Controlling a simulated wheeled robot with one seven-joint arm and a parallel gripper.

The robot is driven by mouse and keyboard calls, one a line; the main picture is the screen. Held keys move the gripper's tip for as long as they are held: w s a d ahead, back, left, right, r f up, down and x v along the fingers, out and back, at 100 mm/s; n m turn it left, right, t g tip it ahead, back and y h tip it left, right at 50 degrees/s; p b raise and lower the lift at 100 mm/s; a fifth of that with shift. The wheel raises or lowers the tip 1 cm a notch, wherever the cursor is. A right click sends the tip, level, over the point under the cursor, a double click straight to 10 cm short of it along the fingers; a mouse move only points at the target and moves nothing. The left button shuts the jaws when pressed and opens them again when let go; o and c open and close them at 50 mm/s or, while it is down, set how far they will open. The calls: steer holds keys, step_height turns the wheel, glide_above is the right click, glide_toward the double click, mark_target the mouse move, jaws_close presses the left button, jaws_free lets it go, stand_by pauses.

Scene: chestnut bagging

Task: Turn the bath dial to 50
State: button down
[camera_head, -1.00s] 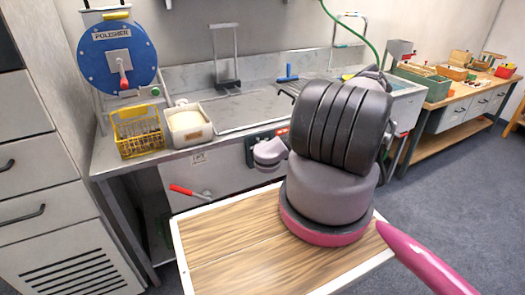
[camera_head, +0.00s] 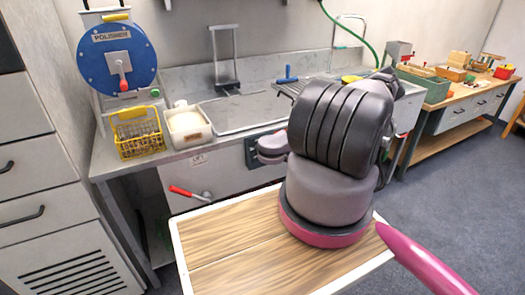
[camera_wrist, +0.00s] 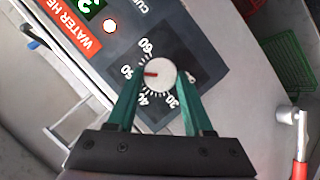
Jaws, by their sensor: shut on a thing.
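The bath dial (camera_wrist: 161,76) is a round white knob with a red pointer mark, on a dark panel (camera_wrist: 190,45) with numbers around it. In the wrist view its red mark points left, at or very near the 50 label. My gripper (camera_wrist: 160,92) has its green fingers on either side of the dial and is shut on it. A green digital display (camera_wrist: 80,8), partly cut off, sits by a red water heater label (camera_wrist: 75,32). In the head view the panel (camera_head: 251,152) shows on the sink bench front, and my arm hides the dial.
A red-handled lever (camera_head: 188,193) is on the bench front, left of the panel. The bench holds a yellow basket (camera_head: 138,134), a white tub (camera_head: 189,125) and a blue polisher (camera_head: 118,57). A worktable with boxes (camera_head: 455,95) stands at right.

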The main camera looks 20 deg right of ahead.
steer(key=shift+f, duration=0.1)
steer(key=shift+c, duration=1.5)
jaws_free()
steer(key=v, duration=1.1)
steer(key=shift+w, duration=0.1)
